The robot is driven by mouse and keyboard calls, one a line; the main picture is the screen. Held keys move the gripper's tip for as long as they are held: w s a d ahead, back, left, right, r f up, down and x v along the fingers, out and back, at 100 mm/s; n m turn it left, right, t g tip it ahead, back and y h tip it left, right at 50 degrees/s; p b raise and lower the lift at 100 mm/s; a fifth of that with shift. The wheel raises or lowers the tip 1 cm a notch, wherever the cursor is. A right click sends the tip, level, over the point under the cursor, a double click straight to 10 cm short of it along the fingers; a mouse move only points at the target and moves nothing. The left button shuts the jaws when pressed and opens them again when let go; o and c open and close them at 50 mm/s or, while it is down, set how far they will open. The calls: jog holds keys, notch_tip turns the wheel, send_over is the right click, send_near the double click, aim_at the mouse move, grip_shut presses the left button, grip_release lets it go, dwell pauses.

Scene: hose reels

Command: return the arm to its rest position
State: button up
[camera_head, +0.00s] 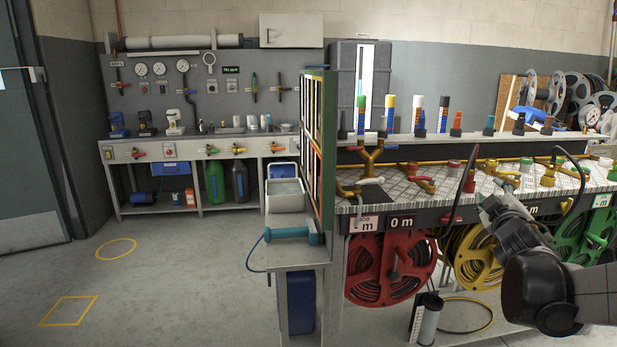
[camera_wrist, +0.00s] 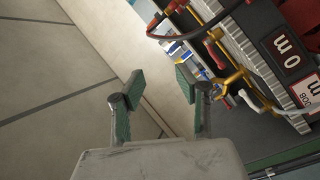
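My arm (camera_head: 540,285) reaches in from the lower right in the head view, in front of the hose reel bench. My gripper's end lies near the bench's front edge, but its fingers are too small to make out there. In the wrist view my gripper (camera_wrist: 158,95) shows two green-padded fingers spread apart with nothing between them. The bench front with its "0 m" label (camera_wrist: 286,42) shows at the upper right of that view, tilted, beyond the fingers.
A red hose reel (camera_head: 391,268), a yellow reel (camera_head: 478,257) and a green reel (camera_head: 586,236) hang under the bench. A dark hose (camera_head: 462,172) loops close to my gripper. A side table (camera_head: 290,256) stands left of the reels. The floor (camera_head: 180,270) at left is open.

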jog(key=s+a+f+m+g+y, duration=0.25)
jog(key=s+a+f, duration=0.25)
jog(key=s+a, duration=0.4)
jog(key=s+a+f+m+g+y, duration=0.15)
jog(key=s+a+f+g, duration=0.35)
jog(key=s, duration=0.6)
jog(key=s+a+f+m+g+y, duration=0.1)
jog(key=s+a+f+m+g, duration=0.25)
jog(key=s+a, duration=0.6)
notch_tip(320, 180, up, 11)
jog(key=p, duration=1.2)
jog(key=shift+s+d+r+t+y, duration=0.15)
jog(key=shift+s+d+t+y, duration=0.15)
jog(key=shift+s+d+t, duration=0.1)
jog(key=shift+o, duration=0.2)
